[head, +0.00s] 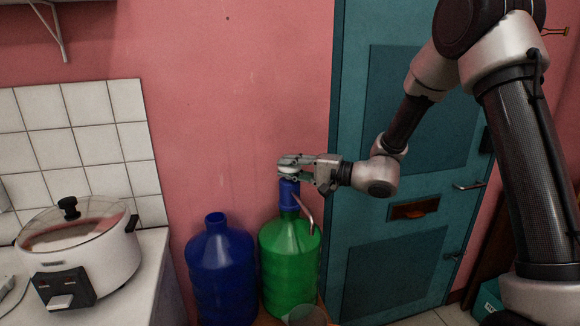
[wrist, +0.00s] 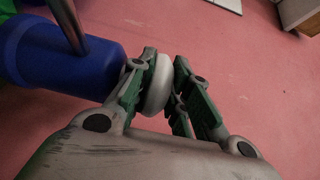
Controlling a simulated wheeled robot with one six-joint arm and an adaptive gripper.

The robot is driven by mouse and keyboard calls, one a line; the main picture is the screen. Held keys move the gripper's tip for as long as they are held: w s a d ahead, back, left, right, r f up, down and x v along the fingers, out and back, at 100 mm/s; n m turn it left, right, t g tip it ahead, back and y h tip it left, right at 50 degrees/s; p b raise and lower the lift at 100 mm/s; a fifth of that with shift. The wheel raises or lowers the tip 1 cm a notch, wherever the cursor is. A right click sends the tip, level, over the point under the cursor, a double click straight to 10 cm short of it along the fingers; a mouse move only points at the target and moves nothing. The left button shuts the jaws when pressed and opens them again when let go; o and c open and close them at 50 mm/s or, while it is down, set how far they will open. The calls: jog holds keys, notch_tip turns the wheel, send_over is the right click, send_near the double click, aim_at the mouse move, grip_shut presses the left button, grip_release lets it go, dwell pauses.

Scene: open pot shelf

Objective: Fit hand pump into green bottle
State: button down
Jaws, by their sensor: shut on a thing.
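The green bottle (head: 289,262) stands upright beside a blue bottle (head: 219,266) in the head view. The hand pump, with a blue body (head: 289,195), a white top and a bent metal spout (head: 304,212), is upright at the green bottle's mouth. Whether it is fully seated I cannot tell. My gripper (head: 288,166) comes from the right and is shut on the pump's white top. In the wrist view my gripper (wrist: 158,85) has the white knob (wrist: 157,86) between its fingers, with the pump's blue body (wrist: 62,55) at left and a green edge at the far left.
A white counter (head: 150,280) with a lidded cooker (head: 85,250) is at the left. A teal door (head: 385,270) stands behind my arm, and a pink wall (head: 230,110) is behind the bottles. A small clear round thing (head: 307,316) is in front of the green bottle.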

jog(key=shift+f, duration=0.2)
jog(key=c, duration=1.3)
grip_release()
jog(key=v, duration=1.3)
jog(key=shift+f, duration=0.1)
